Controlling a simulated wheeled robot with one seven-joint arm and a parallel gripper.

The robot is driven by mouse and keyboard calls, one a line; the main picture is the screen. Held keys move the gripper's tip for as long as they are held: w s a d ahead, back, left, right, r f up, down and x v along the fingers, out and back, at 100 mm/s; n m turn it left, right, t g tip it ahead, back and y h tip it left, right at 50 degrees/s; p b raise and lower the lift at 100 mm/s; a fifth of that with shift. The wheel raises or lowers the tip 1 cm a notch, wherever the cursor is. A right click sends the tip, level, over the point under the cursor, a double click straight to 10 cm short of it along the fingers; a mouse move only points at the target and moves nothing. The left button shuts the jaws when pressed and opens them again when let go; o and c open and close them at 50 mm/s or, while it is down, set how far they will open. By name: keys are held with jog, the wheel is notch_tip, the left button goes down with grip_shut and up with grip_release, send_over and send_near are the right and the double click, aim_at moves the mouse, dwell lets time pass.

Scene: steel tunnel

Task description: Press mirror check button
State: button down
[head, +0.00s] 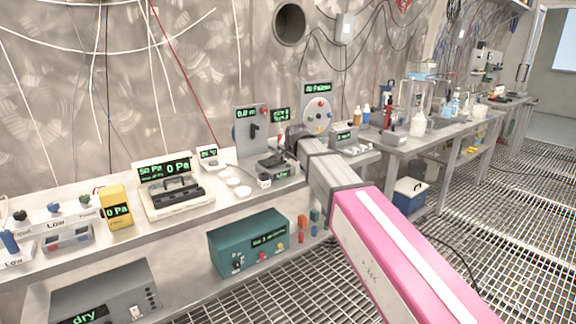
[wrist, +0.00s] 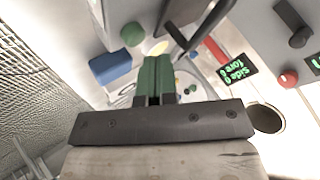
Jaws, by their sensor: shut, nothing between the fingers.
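I cannot read a label that marks the mirror check button in either view. An upright grey panel (head: 317,92) with a green-lit display, a round pale plate and small coloured buttons stands at the wall behind the bench. My gripper (head: 294,132) is just left of this panel's lower part in the head view, partly hidden by my arm. In the wrist view my gripper (wrist: 157,75) shows narrow, closed fingers with nothing held. A red button (wrist: 288,78) and a small green display (wrist: 237,71) are to their right. I cannot tell whether the fingertips touch anything.
A grey panel with a dark lever (head: 251,128) stands left of my gripper. A white instrument (head: 177,190), a yellow meter (head: 116,207) and a teal box (head: 248,243) are further left. Bottles and a second bench (head: 400,148) are to the right. Grated floor is in front.

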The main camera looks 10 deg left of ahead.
aim_at(289, 164)
jog(key=shift+f, duration=0.1)
jog(key=shift+f, duration=0.3)
jog(key=shift+f, duration=0.4)
dwell(0.9)
jog(key=shift+r, duration=0.8)
jog(key=shift+r, duration=0.1)
jog(key=shift+r, duration=2.45)
